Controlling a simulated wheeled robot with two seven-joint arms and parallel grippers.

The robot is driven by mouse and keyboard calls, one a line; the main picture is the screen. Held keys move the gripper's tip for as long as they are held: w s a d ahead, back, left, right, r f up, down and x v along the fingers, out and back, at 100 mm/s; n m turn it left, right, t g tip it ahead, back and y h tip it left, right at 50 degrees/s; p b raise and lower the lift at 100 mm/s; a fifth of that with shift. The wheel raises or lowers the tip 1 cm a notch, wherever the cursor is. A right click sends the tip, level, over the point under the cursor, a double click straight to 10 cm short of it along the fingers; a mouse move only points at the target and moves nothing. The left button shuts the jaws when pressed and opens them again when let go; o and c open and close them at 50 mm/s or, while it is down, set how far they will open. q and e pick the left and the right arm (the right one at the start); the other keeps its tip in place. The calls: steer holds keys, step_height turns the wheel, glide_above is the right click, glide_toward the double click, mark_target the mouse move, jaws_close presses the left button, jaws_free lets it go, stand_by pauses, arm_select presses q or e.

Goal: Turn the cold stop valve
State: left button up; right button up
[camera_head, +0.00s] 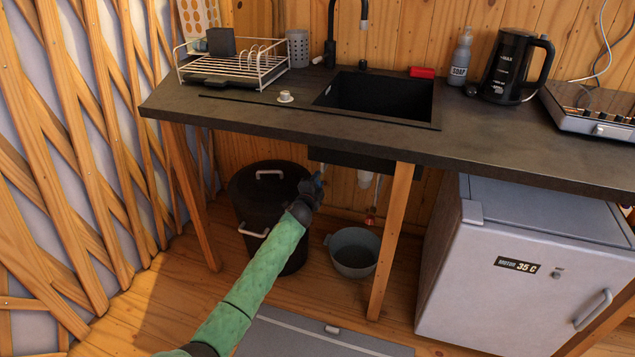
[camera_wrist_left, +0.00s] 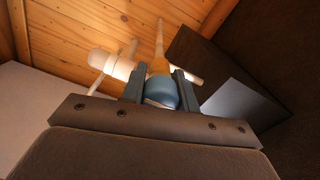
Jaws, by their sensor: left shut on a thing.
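The cold stop valve (camera_head: 318,180) shows as a small blue spot under the sink, mostly hidden by my left gripper (camera_head: 312,189). In the left wrist view its rounded blue handle (camera_wrist_left: 161,93) sits between the two dark fingers of my left gripper (camera_wrist_left: 160,88), which are shut on it. A tan stem or pipe rises behind the handle. My left arm reaches under the counter from the lower left. My right gripper is not in view.
The counter (camera_head: 230,112) and black sink (camera_head: 380,95) are above the gripper. A black lidded bin (camera_head: 262,185) stands left of the valve, a grey basin (camera_head: 353,250) below right. A wooden leg (camera_head: 391,240) and a fridge (camera_head: 530,265) are to the right.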

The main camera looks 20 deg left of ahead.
arm_select(q)
steer(key=shift+f, duration=0.1)
stand_by(0.4)
steer(key=o, duration=1)
steer(key=shift+a, duration=0.1)
steer(key=s, duration=0.8)
steer(key=shift+a, duration=0.1)
